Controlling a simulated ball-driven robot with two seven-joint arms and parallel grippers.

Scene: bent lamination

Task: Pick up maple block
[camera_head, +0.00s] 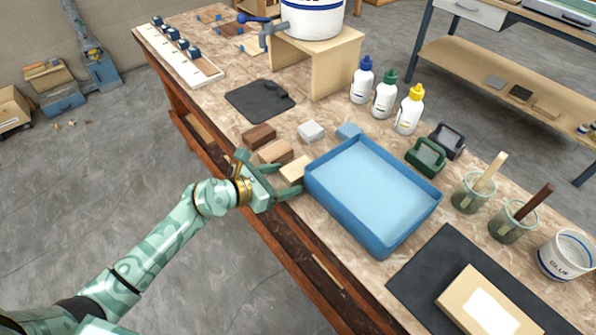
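The pale wooden block, which looks like the maple block (296,169), lies on the workbench just left of the blue tray. A mid-brown block (275,151) and a dark brown block (259,136) lie in a row behind it. My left gripper (287,179) is at the bench's front edge, its two fingers spread apart and pointing at the pale block. One finger is near the block's left side and the other is close to its front side. I cannot tell whether they touch it. My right gripper is not in view.
The blue tray (318,193) stands close on the right. A black mat (255,100), a wooden stand (345,66) and several bottles (384,94) are farther back. The bench's front edge runs under my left gripper.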

